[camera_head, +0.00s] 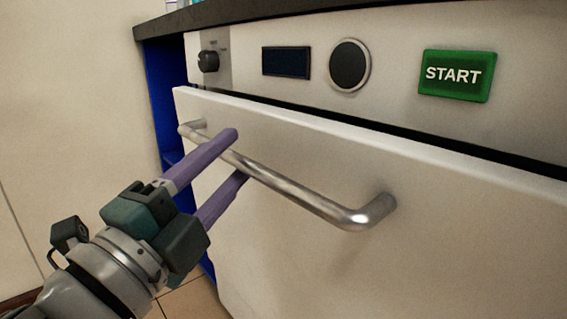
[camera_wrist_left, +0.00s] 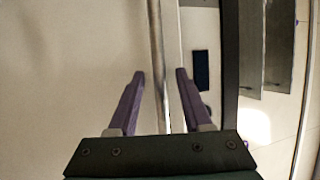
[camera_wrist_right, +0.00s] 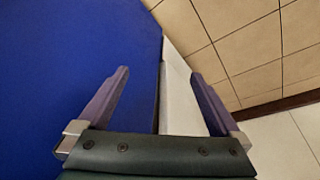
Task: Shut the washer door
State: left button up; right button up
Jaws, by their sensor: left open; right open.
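The white washer door (camera_head: 440,235) fills the lower right of the head view. Its top edge stands out from the washer front (camera_head: 395,50), with a dark gap behind it, so it is slightly ajar. A metal bar handle (camera_head: 300,193) runs across the door. My left gripper (camera_head: 238,155) is open at the handle's left part, one finger above the bar and one below. In the left wrist view the handle (camera_wrist_left: 157,45) passes between the two spread fingers. My right gripper (camera_wrist_right: 160,73) is open and empty, shown only in the right wrist view.
Above the door are a black knob (camera_head: 208,61), a dark display (camera_head: 286,62), a round dial (camera_head: 350,65) and a green START button (camera_head: 457,75). A dark countertop (camera_head: 235,14) lies above. A blue panel (camera_wrist_right: 70,60) is close to my right gripper, beside tiled floor (camera_wrist_right: 240,40).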

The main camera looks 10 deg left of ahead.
pick_arm(q)
jog(key=shift+x, duration=0.8)
grip_shut()
dwell(0.9)
